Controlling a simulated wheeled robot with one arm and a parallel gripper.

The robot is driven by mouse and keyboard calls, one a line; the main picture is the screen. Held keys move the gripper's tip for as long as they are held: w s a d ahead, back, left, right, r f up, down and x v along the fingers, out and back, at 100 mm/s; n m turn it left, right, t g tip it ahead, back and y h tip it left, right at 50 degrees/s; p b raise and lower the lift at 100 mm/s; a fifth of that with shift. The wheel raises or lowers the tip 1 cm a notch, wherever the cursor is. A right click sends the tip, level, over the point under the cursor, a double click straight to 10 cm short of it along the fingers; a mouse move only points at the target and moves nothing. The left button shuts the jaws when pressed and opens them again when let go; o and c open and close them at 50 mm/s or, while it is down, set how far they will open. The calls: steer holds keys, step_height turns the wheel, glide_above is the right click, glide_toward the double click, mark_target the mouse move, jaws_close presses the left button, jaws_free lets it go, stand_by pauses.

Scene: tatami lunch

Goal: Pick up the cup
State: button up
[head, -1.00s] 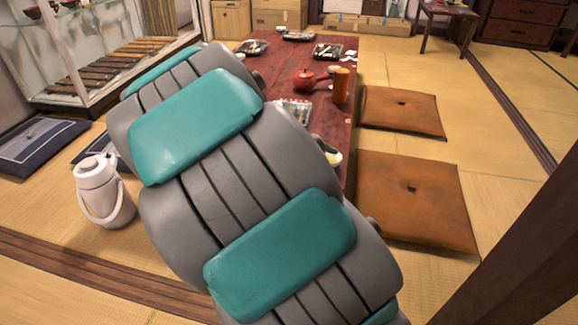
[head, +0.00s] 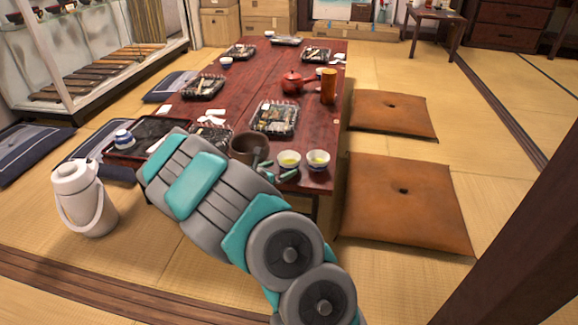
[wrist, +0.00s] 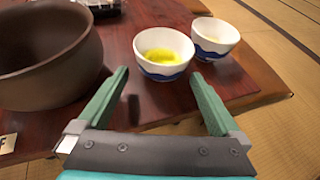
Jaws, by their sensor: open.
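Two white cups with blue wave bands stand upright near the front right corner of the red table (head: 223,120). The nearer cup (wrist: 162,52) holds yellow-green liquid; it also shows in the head view (head: 289,161). The second cup (wrist: 215,37) stands to its right and shows in the head view (head: 318,160). My gripper (head: 277,170) is at the table's front edge; in the wrist view (wrist: 160,76) its fingers are open and empty. The nearer cup appears just beyond and between the fingertips, not gripped.
A large brown bowl (head: 245,146) stands close on the left. Packed lunch trays (head: 274,118), a red teapot (head: 292,82) and a brown cylinder (head: 328,86) stand farther back. A white flask (head: 83,196) is on the floor. Orange cushions (head: 404,205) lie right of the table.

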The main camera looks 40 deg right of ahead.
steer(key=shift+r+x, duration=0.15)
steer(key=shift+x, duration=1.4)
steer(key=shift+r+x, duration=0.15)
steer(key=shift+x, duration=1.4)
steer(key=shift+d, duration=0.15)
steer(key=c, duration=1.2)
